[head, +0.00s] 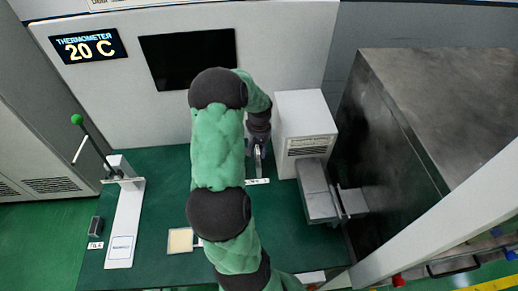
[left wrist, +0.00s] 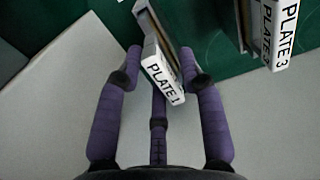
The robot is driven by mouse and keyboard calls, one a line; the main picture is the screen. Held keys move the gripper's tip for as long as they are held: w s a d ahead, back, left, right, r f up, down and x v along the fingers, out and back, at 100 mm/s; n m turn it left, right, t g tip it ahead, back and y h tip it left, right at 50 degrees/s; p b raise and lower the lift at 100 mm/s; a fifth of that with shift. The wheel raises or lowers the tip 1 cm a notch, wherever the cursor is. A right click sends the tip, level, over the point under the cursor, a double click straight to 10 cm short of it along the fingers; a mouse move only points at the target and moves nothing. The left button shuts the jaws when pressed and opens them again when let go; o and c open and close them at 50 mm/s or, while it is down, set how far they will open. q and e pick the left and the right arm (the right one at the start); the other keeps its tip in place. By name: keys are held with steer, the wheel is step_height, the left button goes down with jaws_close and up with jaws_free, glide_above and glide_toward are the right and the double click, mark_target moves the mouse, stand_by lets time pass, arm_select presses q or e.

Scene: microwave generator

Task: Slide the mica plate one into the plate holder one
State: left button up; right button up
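My left arm crosses the head view, and its gripper (head: 259,134) is at the back of the green table, partly hidden by the arm. In the left wrist view the purple fingers of the gripper (left wrist: 160,58) are spread, with the narrow holder labelled PLATE 1 (left wrist: 163,80) between their tips. I cannot tell whether they touch it. The holder also shows in the head view (head: 257,168), below the gripper. No mica plate is clearly visible in the grasp. A pale beige square (head: 180,240) lies on the table; I cannot tell if it is a mica plate. My right gripper is not in view.
A holder labelled PLATE 3 (left wrist: 285,36) and another labelled slot stand to the right in the left wrist view. A white box (head: 305,120) with a grey block (head: 318,195) stands right of the gripper. A white stand with a green-knobbed lever (head: 126,210) is at left.

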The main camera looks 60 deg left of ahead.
arm_select(q)
steer(key=shift+r, duration=0.1)
step_height(320, 180, up, 12)
stand_by(0.7)
stand_by(0.6)
